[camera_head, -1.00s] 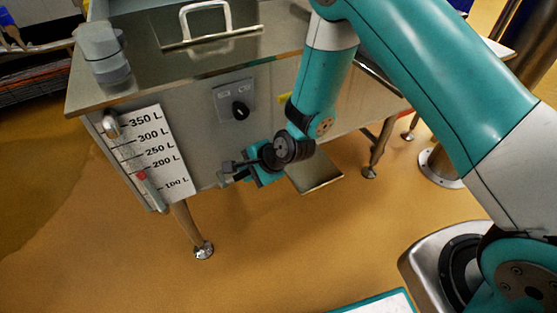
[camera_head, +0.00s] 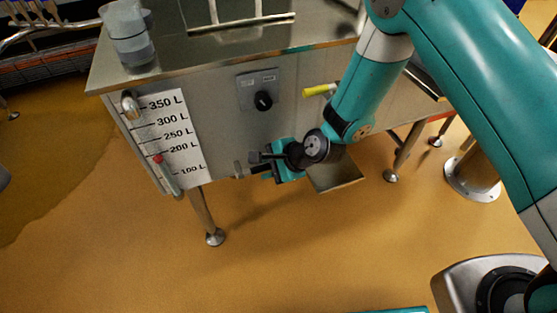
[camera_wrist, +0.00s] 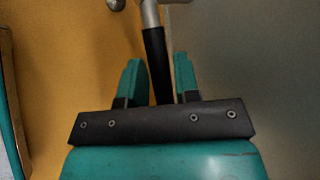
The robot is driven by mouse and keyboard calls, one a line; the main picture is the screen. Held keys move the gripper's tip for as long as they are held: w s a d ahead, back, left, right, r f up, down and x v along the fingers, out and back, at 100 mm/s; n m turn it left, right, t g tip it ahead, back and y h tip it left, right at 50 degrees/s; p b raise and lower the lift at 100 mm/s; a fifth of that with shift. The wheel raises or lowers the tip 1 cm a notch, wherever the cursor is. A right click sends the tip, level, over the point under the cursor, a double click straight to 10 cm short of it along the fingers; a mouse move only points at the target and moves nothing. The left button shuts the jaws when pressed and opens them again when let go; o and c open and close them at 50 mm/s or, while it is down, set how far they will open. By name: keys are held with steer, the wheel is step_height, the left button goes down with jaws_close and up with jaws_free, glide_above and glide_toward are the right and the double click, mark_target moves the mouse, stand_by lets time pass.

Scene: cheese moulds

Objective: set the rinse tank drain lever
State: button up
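The rinse tank (camera_head: 215,125) is a steel box on legs with a litre scale on its front. A lever with a silver shaft and black handle (camera_wrist: 154,50) shows in the wrist view, its handle end between my gripper's fingers (camera_wrist: 158,85). The two teal fingers stand apart, with a gap visible beside the handle, so the gripper looks open around it. In the head view my gripper (camera_head: 268,160) is low at the tank's front, beside a small metal fitting (camera_head: 239,170). The arm and gripper partly hide the area behind them.
A black rotary knob (camera_head: 263,101) sits on a grey plate on the tank front. A yellow handle (camera_head: 318,90) shows to its right, partly behind my arm. A metal tray (camera_head: 338,174) is below. Tank legs (camera_head: 203,215) stand on the open ochre floor.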

steer(key=p+v, duration=0.4)
steer(key=v, duration=1.3)
steer(key=shift+s, duration=0.15)
steer(key=s+r+n+g, duration=0.1)
steer(key=s+r+n, duration=0.2)
steer(key=r+n, duration=0.3)
steer(key=s+r+n+g, duration=0.25)
steer(key=r+n, duration=0.25)
steer(key=r, duration=0.3)
steer(key=s+d+r+n+h, duration=0.45)
steer(key=s+r+n, duration=0.4)
steer(key=s, duration=0.25)
step_height(320, 180, up, 25)
steer(key=p, duration=2.5)
steer(key=shift+w+p, duration=0.15)
steer(key=shift+p, duration=0.2)
